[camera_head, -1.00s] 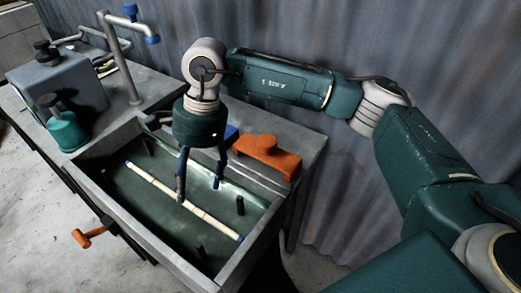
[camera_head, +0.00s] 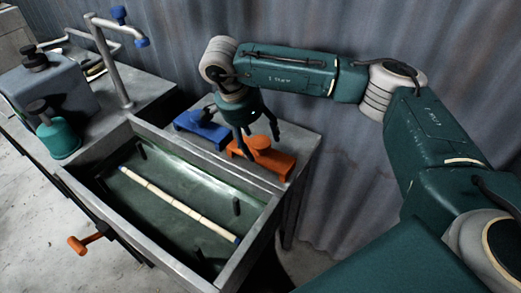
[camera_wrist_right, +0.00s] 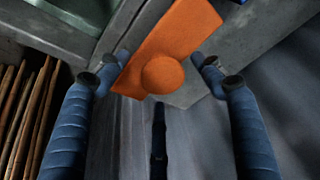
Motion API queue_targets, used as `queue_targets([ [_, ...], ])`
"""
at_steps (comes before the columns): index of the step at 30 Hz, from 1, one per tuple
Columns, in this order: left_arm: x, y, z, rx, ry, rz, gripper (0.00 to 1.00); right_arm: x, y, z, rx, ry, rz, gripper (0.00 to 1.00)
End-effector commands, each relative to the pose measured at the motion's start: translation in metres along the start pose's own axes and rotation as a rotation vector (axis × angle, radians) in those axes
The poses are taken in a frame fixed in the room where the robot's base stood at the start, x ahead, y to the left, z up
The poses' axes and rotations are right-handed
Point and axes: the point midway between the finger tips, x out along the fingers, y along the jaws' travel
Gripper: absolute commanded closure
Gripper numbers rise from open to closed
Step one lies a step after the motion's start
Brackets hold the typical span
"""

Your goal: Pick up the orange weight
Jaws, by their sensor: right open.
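The orange weight (camera_head: 268,158) is a flat block with a round knob on top. It sits on the right part of the grey bench, beside the trough. My right gripper (camera_head: 262,142) is open and above the weight, with its fingers pointing down. In the right wrist view the orange weight (camera_wrist_right: 165,50) shows between and beyond the open fingertips, its round knob toward the middle. I see no contact between fingers and weight. My left gripper is not in view.
A blue weight (camera_head: 203,128) sits just left of the orange one. The trough (camera_head: 262,228) holds a pale rattan stick (camera_head: 176,203) and short dark pegs. A grey box (camera_head: 48,85), a green bottle (camera_head: 57,135) and a pipe (camera_head: 112,65) stand at left. A corrugated wall is behind.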

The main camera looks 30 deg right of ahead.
Motion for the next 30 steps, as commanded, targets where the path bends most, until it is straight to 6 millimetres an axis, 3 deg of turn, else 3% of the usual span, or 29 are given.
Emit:
queue_targets([
  [1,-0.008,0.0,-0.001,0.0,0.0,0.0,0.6,0.005,0.0,-0.003,0.002,0.001,0.004,0.33],
  [6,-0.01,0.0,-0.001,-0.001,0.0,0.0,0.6,0.023,-0.001,-0.001,0.0,0.0,0.001,0.33],
  [13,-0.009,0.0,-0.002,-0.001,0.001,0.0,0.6,0.025,-0.001,-0.001,0.0,0.0,0.0,0.33],
  [23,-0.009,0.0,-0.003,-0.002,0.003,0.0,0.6,0.026,-0.001,0.0,0.0,0.0,0.001,0.97],
  [30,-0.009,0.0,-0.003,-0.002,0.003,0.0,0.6,0.025,-0.001,-0.001,0.001,0.0,-0.001,1.0],
])
